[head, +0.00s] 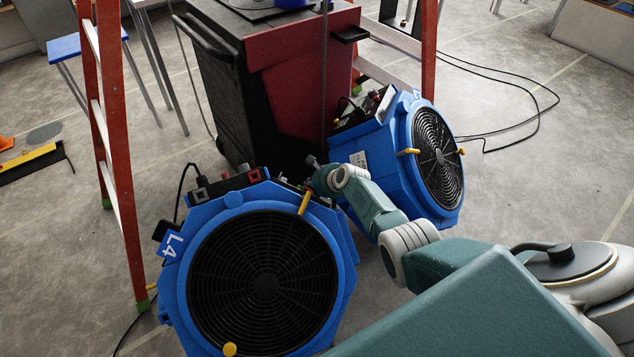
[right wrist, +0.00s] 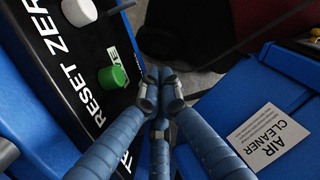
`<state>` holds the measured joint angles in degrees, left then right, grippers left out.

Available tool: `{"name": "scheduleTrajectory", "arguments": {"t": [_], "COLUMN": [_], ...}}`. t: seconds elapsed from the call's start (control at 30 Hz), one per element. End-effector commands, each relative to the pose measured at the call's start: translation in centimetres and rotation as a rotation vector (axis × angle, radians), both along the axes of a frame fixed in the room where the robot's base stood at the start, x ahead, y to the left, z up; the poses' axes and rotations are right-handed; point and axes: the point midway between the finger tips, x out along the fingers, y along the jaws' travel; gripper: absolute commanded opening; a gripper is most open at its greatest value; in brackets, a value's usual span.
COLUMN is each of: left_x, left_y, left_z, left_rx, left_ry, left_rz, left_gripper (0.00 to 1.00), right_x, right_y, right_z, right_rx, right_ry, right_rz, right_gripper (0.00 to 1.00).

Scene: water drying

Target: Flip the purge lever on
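The control panel (right wrist: 75,55) on the left in the right wrist view is black with white lettering "RESET" and "ZERO". A second white knob (right wrist: 79,12) stands farther up. I cannot tell which control is the purge lever. My right gripper (right wrist: 161,86) has its fingertips together, with nothing seen between them, just right of the green knob and apart from it. In the head view the right gripper (head: 314,178) is above the blue L4 machine's (head: 172,243) back right edge. My left gripper is out of view.
A second blue machine (head: 376,150), bearing an "AIR CLEANER" label (right wrist: 268,135), stands close on the right. A red and black cabinet (head: 295,85) is behind. An orange ladder (head: 122,165) stands at left. Cables (head: 520,100) lie on the floor at right.

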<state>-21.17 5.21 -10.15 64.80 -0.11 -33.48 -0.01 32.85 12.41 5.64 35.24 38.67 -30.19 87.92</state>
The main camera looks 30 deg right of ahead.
Motion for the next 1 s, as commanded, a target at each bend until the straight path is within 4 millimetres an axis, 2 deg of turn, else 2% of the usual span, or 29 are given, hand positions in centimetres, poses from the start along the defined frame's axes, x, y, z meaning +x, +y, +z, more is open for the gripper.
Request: {"name": "scheduleTrajectory", "arguments": {"t": [0.03,0.7,1.0], "left_x": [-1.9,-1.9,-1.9], "left_y": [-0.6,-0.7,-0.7], "left_z": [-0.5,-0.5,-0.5], "left_rx": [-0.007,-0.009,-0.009], "left_ry": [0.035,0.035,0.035], "left_rz": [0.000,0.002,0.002], "left_gripper": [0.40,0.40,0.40], "right_x": [-0.3,-4.5,-5.2], "right_y": [-0.1,-0.5,-0.7], "right_z": [0.1,4.4,5.1], "right_rx": [-0.001,-0.001,-0.001], "right_ry": [0.000,0.000,0.002], "right_rz": [0.001,-0.002,-0.002], "right_gripper": [0.00,0.00,0.00]}}
